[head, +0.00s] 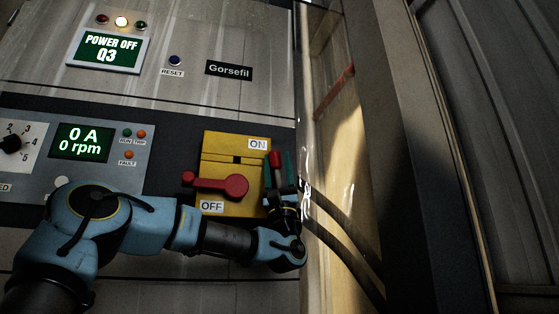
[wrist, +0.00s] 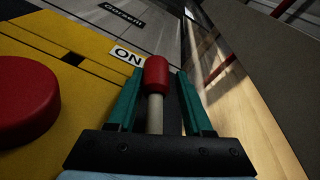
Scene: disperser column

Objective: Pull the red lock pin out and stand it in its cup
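The red lock pin (head: 276,159) has a red head and a pale shaft. It is at the right edge of the yellow switch plate. In the wrist view the pin (wrist: 157,78) lies between the two teal fingers of my gripper (wrist: 161,72), head toward the fingertips. A gap shows between the right finger and the pin; the left finger is close to the head. My gripper (head: 278,165) looks open around the pin. The shaft's lower end is hidden behind the gripper body, so I cannot tell what it sits in. No cup can be made out.
The yellow switch plate (head: 216,153) carries a red handle (head: 233,186) pointing left, just left of my gripper. A glossy clear panel edge (head: 306,150) and dark cables (head: 340,235) are close on the right. Displays (head: 108,50) are on the cabinet at left.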

